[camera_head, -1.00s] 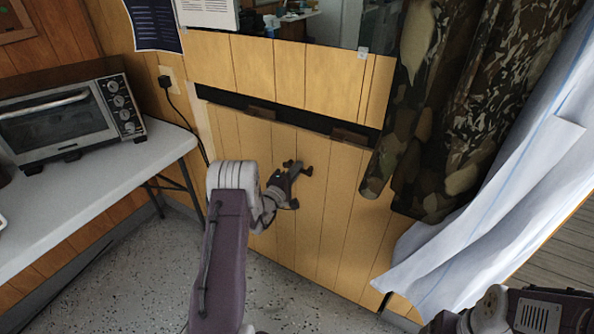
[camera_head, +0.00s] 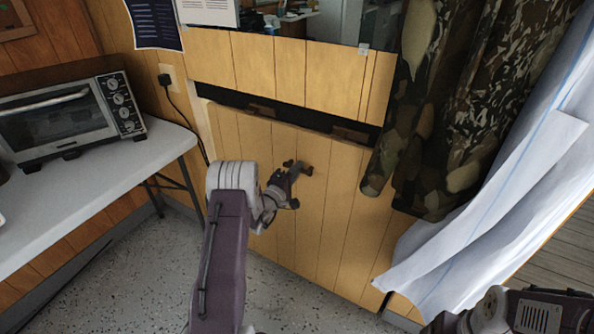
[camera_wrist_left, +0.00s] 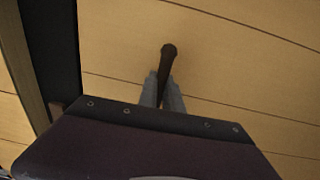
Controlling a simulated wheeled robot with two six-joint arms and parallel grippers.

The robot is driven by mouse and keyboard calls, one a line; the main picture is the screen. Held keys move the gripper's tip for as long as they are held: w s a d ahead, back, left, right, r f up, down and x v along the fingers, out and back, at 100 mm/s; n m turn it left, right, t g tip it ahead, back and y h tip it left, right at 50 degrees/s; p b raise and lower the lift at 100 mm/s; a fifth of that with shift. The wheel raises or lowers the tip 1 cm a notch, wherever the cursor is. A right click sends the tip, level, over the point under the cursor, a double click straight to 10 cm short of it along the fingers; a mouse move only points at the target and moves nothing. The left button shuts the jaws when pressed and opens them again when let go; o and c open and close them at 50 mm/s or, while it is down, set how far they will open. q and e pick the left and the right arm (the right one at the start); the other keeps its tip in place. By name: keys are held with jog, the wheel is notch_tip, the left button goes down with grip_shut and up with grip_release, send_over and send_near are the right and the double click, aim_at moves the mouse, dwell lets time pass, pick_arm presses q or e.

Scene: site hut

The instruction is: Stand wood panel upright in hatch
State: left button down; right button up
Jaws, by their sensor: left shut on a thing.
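The wood panel (camera_head: 318,220) is a plank-patterned board low on the wall, beneath a dark slot of the hatch (camera_head: 295,115). It looks nearly upright; its exact tilt is hard to tell. My left gripper (camera_head: 294,175) is in front of the panel, shut on its dark handle (camera_head: 306,168). In the left wrist view, the fingers (camera_wrist_left: 163,90) close around the handle (camera_wrist_left: 168,52), with the panel (camera_wrist_left: 225,65) behind. The dark gap (camera_wrist_left: 50,50) runs down the left there. The panel's lower edge is partly hidden by my arm. My right gripper is out of view; part of its arm shows at bottom right.
A white table (camera_head: 110,180) with a toaster oven (camera_head: 70,118) stands at left. Brown blocks (camera_head: 350,134) show in the slot. Speckled floor (camera_head: 120,270) is clear between table and panel.

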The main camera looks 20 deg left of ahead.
pick_arm(q)
jog(key=shift+w+r, duration=0.3)
jog(key=shift+r, duration=0.55)
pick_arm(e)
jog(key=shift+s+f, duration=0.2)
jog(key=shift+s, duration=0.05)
pick_arm(q)
jog(key=c, duration=1.4)
grip_release()
jog(key=shift+r, duration=0.15)
jog(key=shift+c, duration=0.2)
jog(key=shift+s, duration=0.1)
jog(key=shift+b, duration=0.3)
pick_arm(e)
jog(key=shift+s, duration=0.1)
pick_arm(q)
jog(key=shift+d, duration=0.1)
jog(key=shift+f, duration=0.4)
jog(key=shift+s+f, duration=0.3)
jog(key=shift+s, duration=0.2)
jog(key=s+p, duration=0.1)
jog(key=s, duration=0.7)
jog(key=shift+s+a+p, duration=0.2)
jog(key=shift+a+p, duration=0.15)
jog(key=shift+a, duration=0.05)
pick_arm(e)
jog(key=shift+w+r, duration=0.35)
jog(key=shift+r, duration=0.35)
